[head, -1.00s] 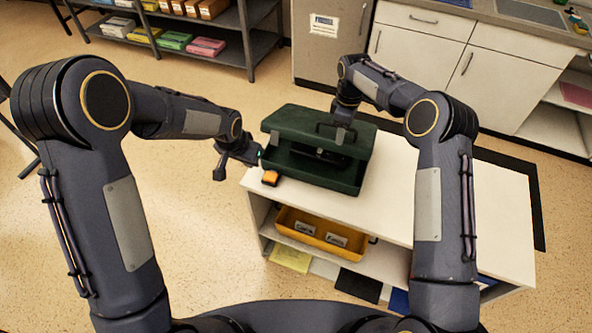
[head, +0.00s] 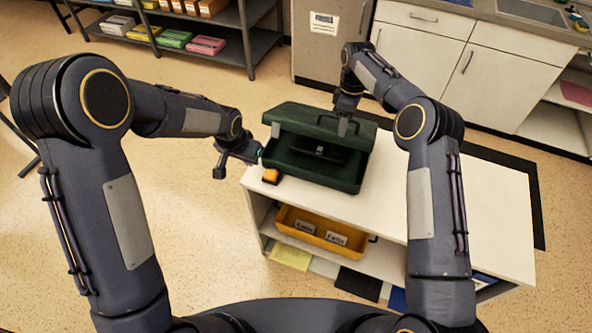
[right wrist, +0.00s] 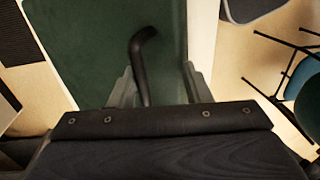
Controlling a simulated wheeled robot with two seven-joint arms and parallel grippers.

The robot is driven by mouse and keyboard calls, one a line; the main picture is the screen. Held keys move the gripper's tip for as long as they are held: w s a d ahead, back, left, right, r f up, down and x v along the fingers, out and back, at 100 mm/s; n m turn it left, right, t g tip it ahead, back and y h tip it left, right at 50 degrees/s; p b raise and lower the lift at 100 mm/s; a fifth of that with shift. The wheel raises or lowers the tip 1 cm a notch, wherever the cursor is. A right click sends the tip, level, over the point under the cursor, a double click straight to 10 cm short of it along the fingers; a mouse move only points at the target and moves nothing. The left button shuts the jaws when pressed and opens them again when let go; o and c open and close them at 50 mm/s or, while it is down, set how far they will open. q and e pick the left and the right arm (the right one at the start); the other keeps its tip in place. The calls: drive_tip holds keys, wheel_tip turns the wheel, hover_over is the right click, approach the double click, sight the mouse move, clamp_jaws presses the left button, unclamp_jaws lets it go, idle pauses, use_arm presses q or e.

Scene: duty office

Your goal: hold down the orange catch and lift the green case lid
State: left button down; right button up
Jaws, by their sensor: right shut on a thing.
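The green case (head: 330,180) stands on the white-topped table, with its dark inside showing. Its green lid (head: 298,119) is raised and tilted back. My right gripper (head: 345,127) is at the lid and shut on its black handle (right wrist: 142,55). In the right wrist view the handle runs down between the two fingers. The orange catch (head: 271,175) is at the case's front left corner. My left gripper (head: 252,154) is at the case's left side, above and left of the catch. Whether it touches the case or catch, and how its fingers stand, I cannot tell.
The white table top (head: 400,205) is clear right of the case. A yellow bin (head: 322,236) with labelled things sits on the shelf below. A grey shelf rack (head: 215,55) stands at the back left and white cabinets (head: 430,55) at the back right.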

drive_tip(key=shift+w+d+r, duration=0.1)
drive_tip(key=shift+w, duration=0.1)
drive_tip(key=shift+w+d+r, duration=0.15)
drive_tip(key=shift+w+r, duration=0.15)
drive_tip(key=shift+w, duration=0.2)
drive_tip(key=shift+w+d+r, duration=0.1)
drive_tip(key=shift+w+r, duration=0.05)
drive_tip(key=shift+r, duration=0.15)
drive_tip(key=o, duration=1.5)
drive_tip(key=shift+g, duration=0.3)
